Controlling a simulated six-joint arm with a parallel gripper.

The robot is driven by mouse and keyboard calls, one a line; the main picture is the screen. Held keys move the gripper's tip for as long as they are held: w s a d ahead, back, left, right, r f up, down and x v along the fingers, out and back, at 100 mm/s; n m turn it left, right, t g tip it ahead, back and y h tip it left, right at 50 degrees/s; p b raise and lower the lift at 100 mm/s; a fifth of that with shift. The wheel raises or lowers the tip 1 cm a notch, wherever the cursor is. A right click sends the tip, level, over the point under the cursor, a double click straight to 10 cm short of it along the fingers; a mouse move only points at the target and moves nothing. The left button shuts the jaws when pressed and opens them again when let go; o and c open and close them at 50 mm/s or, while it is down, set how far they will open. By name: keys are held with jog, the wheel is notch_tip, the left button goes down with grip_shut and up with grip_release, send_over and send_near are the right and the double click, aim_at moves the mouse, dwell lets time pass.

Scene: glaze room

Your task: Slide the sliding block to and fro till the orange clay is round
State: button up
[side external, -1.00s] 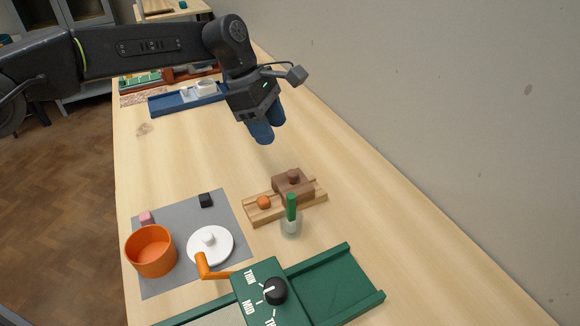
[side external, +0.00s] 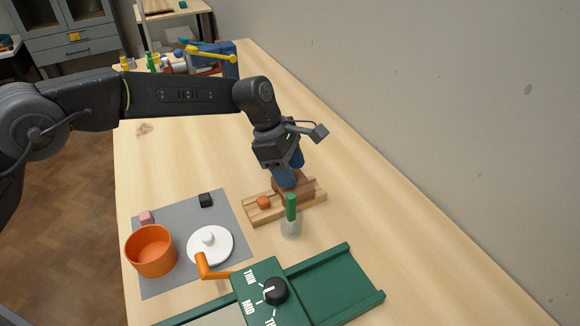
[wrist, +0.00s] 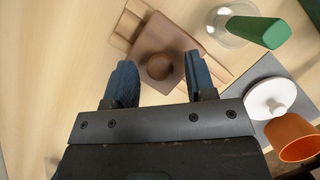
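The brown sliding block (side external: 293,192), with a round knob (wrist: 160,66) on top, sits on the right part of a light wooden track (side external: 255,215). The orange clay (side external: 264,202) is a small, roundish lump on the track, left of the block. I do not see it in the wrist view. My gripper (side external: 287,177) points down just over the block, its blue fingers partly covering it. In the wrist view my gripper (wrist: 160,75) is open, with the knob between the fingers and a gap on each side.
A glass jar with a green-handled tool (side external: 291,218) stands close in front of the track. A grey mat (side external: 172,212) holds an orange pot (side external: 150,251), a white lid (side external: 210,246) and small cubes. A green slab roller (side external: 335,285) is nearest. The table's right side is clear.

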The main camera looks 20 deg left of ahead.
aim_at(304, 177)
grip_shut()
dwell(0.3)
jog(key=shift+w+d, duration=1.25)
jog(key=shift+r, duration=0.1)
jog(key=shift+o, duration=0.4)
grip_release()
jog(key=v, duration=1.3)
jog(key=shift+r, duration=0.3)
